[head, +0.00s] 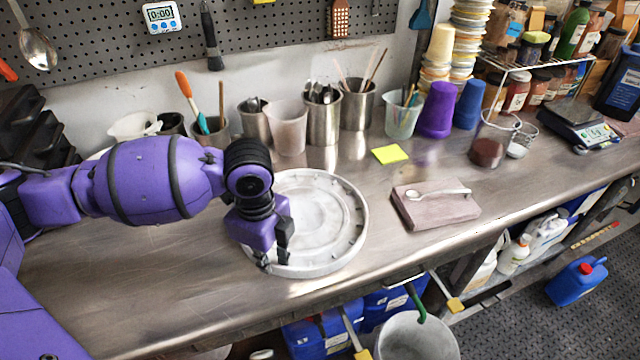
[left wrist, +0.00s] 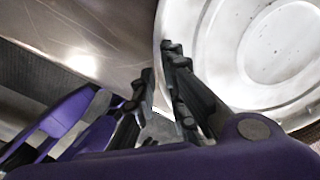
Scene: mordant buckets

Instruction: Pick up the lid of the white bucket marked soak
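A round white lid (head: 335,228) with raised rings and a notched rim appears at the middle front of the steel bench. It also shows in the left wrist view (left wrist: 280,50), at upper right. No "soak" marking is legible. My left gripper (head: 273,258) is at the lid's front-left edge, pointing down. In the left wrist view the fingers (left wrist: 158,68) are close together, one on each side of the lid's rim, and look shut on it. A whitish bucket (head: 416,338), partly cut off, is below the bench front. My right gripper is not in view.
A pinkish block with a spoon (head: 436,203) lies right of the lid. A yellow note (head: 390,154) lies behind it. Metal cups and a translucent beaker (head: 286,127) stand along the back. The bench's front left (head: 130,290) is clear.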

